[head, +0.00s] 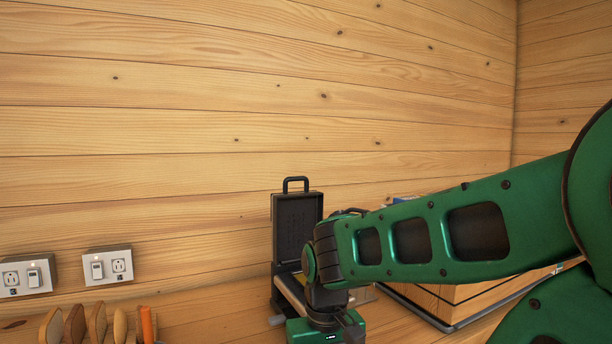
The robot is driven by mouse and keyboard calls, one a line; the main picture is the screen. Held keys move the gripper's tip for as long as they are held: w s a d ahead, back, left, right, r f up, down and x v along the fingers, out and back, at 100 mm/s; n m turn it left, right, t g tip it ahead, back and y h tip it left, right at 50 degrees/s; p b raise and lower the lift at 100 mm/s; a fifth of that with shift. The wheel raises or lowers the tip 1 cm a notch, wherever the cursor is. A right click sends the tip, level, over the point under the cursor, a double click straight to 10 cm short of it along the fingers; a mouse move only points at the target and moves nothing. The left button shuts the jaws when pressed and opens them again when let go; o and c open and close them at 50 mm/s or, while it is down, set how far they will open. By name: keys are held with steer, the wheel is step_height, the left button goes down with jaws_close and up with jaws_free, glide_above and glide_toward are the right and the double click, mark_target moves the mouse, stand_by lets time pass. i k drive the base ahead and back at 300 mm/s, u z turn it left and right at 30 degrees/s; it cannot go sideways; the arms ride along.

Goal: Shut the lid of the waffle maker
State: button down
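The waffle maker (297,222) stands on the wooden counter near the wall, at the lower middle of the head view. Its dark lid is up, roughly vertical, with a black loop handle at the top. Its base is mostly hidden behind my wrist. My green arm reaches in from the right, and its wrist is in front of and just right of the waffle maker. My gripper's fingers are below the picture's bottom edge, so they do not show. I cannot tell whether the arm touches the waffle maker.
Two outlet plates (28,276) (107,265) are on the wall at left. Several wooden utensils and an orange handle (147,325) stand at the lower left. A dark-edged wooden box or board (455,305) lies right of the waffle maker, partly behind my arm.

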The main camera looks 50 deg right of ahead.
mark_target(295, 216)
steer(key=u, duration=0.35)
steer(key=k, duration=1.5)
steer(key=z, duration=0.55)
steer(key=i, duration=1)
steer(key=u, duration=0.05)
